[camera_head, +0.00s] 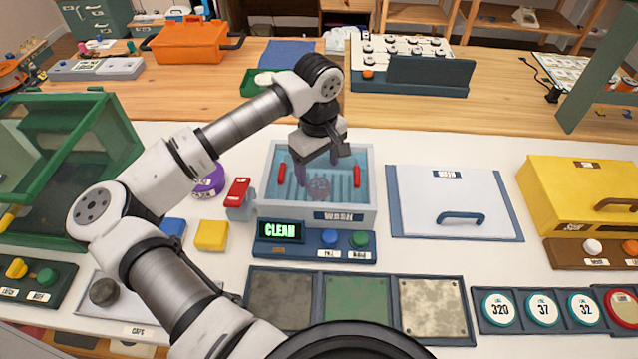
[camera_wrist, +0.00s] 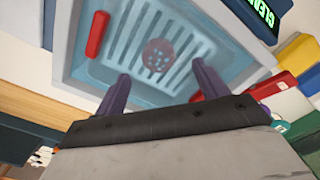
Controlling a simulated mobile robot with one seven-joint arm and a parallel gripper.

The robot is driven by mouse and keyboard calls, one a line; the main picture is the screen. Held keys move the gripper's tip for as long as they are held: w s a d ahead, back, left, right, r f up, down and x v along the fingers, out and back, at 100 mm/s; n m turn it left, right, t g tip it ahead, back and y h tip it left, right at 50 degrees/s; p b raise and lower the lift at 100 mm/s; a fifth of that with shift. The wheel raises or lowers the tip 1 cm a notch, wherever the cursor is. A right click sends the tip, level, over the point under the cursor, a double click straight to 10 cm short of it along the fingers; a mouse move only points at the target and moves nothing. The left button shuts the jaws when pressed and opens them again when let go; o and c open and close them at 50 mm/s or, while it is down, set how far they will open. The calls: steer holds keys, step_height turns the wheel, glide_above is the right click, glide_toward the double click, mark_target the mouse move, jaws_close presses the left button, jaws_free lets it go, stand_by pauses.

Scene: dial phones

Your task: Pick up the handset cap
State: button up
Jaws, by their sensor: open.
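The handset cap (camera_head: 319,187) is a small round, reddish-brown disc with dark holes. It lies on the slatted rack inside the wash basin (camera_head: 267,205), toward its middle. In the wrist view the cap (camera_wrist: 158,55) shows beyond the fingertips, in line with the gap between them. My gripper (camera_head: 318,172) reaches down over the basin from behind. In the wrist view my gripper (camera_wrist: 160,82) has its two purple fingers apart with nothing between them. The cap looks apart from both fingers. How high the fingertips are above it is hard to tell.
Red clips (camera_head: 281,174) sit at the basin's sides. The wash panel (camera_head: 280,231) in front reads CLEAN. A wash lid (camera_head: 445,200) lies to the right, and a red-and-grey block (camera_head: 238,198) stands to the left. Three textured pads (camera_head: 355,308) lie in front.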

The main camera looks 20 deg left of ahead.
mark_target(319, 184)
steer(key=shift+w+f+p, duration=0.15)
steer(key=shift+f+p, duration=1.25)
steer(key=shift+f, duration=1.3)
steer(key=c, duration=1.1)
